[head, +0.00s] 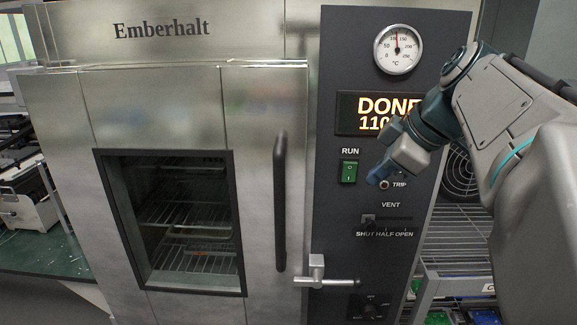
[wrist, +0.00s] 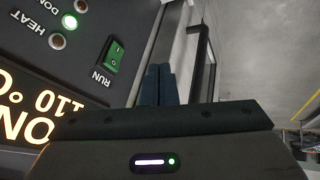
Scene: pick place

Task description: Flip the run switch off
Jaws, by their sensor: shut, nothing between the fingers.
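The run switch (head: 348,172) is a green rocker in a black frame under the word RUN on the oven's dark control panel. In the wrist view the switch (wrist: 115,52) shows a brighter green half; I cannot tell for certain which half is pressed in. My gripper (head: 376,180) is shut and empty, just right of the switch in the head view. In the wrist view the shut blue fingertips (wrist: 158,82) appear beside the switch, with a gap between. I cannot tell their distance from the panel.
The display (head: 365,113) reads DONE and 110, partly hidden by my arm. A DONE lamp (wrist: 69,21) glows green. The trip button (head: 384,184) and vent slider (head: 369,218) sit close below the gripper. The oven door (head: 60,120) is shut; its vertical handle (head: 280,200) stands out.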

